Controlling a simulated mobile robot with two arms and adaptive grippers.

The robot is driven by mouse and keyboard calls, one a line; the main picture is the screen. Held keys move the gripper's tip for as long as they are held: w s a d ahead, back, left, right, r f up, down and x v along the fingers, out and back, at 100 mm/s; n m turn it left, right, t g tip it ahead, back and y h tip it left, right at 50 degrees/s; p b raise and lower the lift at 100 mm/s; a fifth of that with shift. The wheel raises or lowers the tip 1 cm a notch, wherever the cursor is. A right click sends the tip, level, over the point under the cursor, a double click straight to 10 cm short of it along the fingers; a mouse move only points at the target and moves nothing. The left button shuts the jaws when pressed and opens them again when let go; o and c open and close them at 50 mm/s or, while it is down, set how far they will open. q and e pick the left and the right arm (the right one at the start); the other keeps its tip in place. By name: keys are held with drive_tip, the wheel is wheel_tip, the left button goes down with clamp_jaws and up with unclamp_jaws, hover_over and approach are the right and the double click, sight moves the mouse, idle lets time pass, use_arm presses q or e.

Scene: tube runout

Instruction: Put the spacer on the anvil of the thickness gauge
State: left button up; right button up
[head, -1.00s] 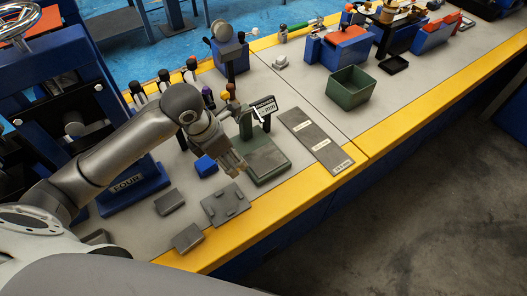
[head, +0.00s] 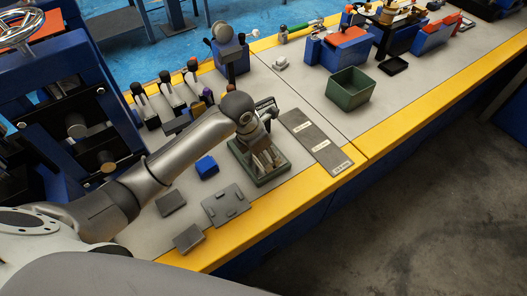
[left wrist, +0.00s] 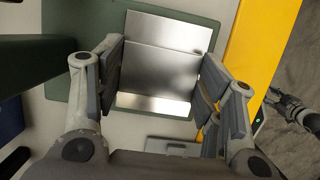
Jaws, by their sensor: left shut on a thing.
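The thickness gauge has a green base (head: 284,173), with its plate largely hidden under my arm in the head view. My left gripper (head: 264,163) is over this base, pointing down. In the left wrist view its fingers (left wrist: 160,78) are shut on the sides of a shiny steel block, which I take to be the spacer (left wrist: 160,68). Another steel surface, probably the anvil (left wrist: 170,30), shows just beyond it, above the green base (left wrist: 60,75). I cannot tell whether the spacer touches the anvil. A jointed dark part at the right edge may be my right gripper (left wrist: 290,108).
A grey fixture plate (head: 226,206), a blue block (head: 206,166) and two grey blocks (head: 172,202) (head: 188,238) lie nearby. A labelled grey board (head: 317,142) lies right of the gauge, with a green bin (head: 348,88) behind. The yellow bench edge (head: 270,216) is close in front.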

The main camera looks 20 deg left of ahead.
use_arm(q)
drive_tip(key=o, duration=1.5)
drive_tip(key=shift+f, duration=0.1)
drive_tip(key=shift+r, duration=0.35)
drive_tip(key=v, duration=0.5)
drive_tip(key=shift+a, duration=0.1)
drive_tip(key=shift+s+a+f+b, duration=0.1)
drive_tip(key=shift+s+a+b, duration=0.3)
drive_tip(key=shift+s+a, duration=1)
drive_tip(key=shift+s+a+f+b, duration=0.1)
drive_tip(key=shift+s+a+b, duration=0.25)
drive_tip(key=shift+s+a, duration=1.1)
drive_tip(key=shift+s+a+f+b, duration=0.1)
drive_tip(key=shift+s+a+b, duration=0.5)
drive_tip(key=shift+s, duration=1.4)
drive_tip(key=shift+a, duration=0.1)
